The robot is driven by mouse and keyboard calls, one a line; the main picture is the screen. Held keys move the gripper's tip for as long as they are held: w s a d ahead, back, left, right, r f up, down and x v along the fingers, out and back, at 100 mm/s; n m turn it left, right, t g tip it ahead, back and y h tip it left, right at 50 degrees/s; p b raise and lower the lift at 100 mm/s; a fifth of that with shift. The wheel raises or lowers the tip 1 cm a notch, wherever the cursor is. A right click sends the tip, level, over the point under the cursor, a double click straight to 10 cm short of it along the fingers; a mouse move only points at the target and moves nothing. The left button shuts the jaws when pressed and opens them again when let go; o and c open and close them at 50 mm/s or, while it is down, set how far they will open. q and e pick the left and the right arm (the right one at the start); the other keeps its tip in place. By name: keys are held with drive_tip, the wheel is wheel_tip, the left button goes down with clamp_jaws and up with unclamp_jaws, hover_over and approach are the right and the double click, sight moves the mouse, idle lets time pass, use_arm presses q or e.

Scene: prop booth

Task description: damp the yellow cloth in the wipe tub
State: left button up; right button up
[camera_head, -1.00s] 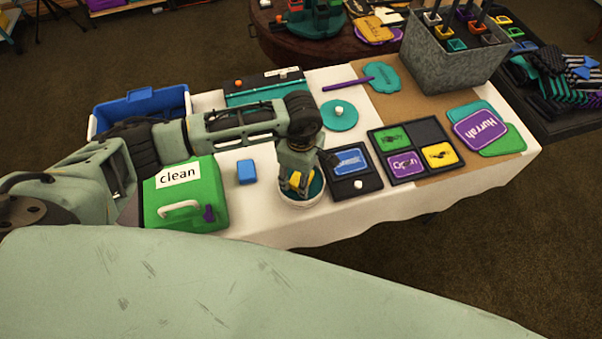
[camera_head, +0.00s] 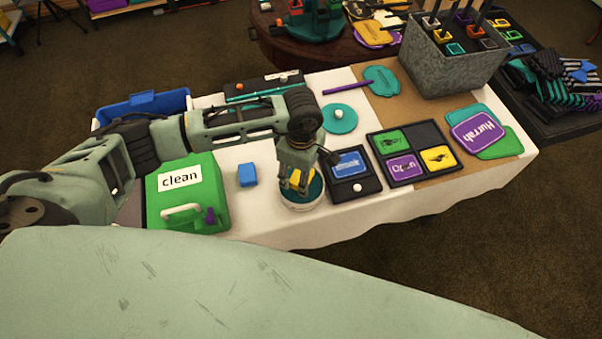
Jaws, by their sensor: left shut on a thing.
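The wipe tub (camera_head: 303,203) is a small round white tub with a teal inside, near the front edge of the white-covered table. My left gripper (camera_head: 295,184) points down over the tub and is shut on the yellow cloth (camera_head: 294,178). Only small bits of the cloth show between the fingers. The cloth is at the tub's mouth; the fingers hide how deep it sits. My right gripper is not in view.
A green box labelled "clean" (camera_head: 187,203) and a blue block (camera_head: 247,174) stand left of the tub. A dark tray with a blue card (camera_head: 352,189) lies close on its right. A four-part sign tray (camera_head: 405,172) and a metal bin (camera_head: 450,68) are further right.

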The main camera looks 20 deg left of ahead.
use_arm(q)
drive_tip(key=shift+r+p, duration=1)
drive_tip(key=shift+r, duration=1.2)
